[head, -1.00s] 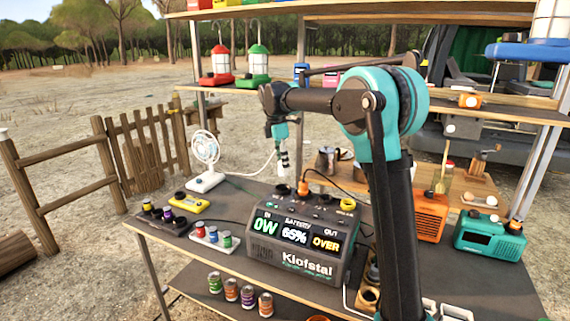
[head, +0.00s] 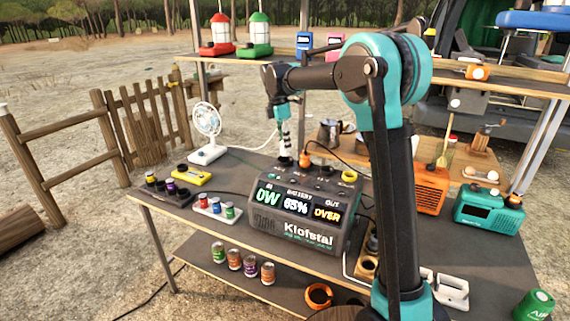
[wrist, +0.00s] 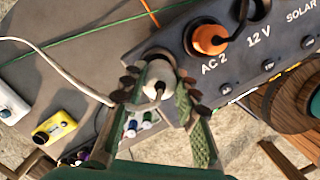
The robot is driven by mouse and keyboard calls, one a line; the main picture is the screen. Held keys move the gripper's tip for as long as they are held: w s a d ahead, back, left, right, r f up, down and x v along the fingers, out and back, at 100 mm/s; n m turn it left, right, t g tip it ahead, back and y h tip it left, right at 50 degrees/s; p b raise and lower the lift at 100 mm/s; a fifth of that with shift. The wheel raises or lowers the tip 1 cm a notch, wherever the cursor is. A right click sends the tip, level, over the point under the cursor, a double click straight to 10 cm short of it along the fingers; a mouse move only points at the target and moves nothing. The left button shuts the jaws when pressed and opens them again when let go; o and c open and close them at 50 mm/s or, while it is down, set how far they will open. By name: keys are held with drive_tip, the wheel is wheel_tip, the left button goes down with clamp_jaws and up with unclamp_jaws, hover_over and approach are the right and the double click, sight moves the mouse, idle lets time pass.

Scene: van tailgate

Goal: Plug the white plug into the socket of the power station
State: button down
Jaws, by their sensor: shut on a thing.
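The dark grey power station (head: 298,222) stands on the table, its display showing 0W, a 65% battery and OVER. My gripper (head: 284,150) points down above its back left part. In the wrist view my gripper (wrist: 160,95) is shut on the white plug (wrist: 159,77), which sits between the green fingers. A round dark socket (wrist: 157,54) shows just beyond the plug, partly hidden by it. I cannot tell whether the plug touches it. An orange plug (wrist: 209,39) sits in the socket beside it, near the AC 2 label.
A white cord (wrist: 62,66) runs left from the plug; in the head view it leads towards a white fan (head: 207,123). A shelf (head: 500,82) crosses above.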

drive_tip(key=shift+f, duration=0.2)
idle(0.5)
drive_tip(key=shift+f, duration=0.3)
drive_tip(key=shift+f, duration=0.35)
drive_tip(key=shift+f, duration=0.35)
drive_tip(key=shift+f, duration=0.4)
drive_tip(key=c, duration=1.1)
unclamp_jaws()
drive_tip(key=shift+o, duration=0.2)
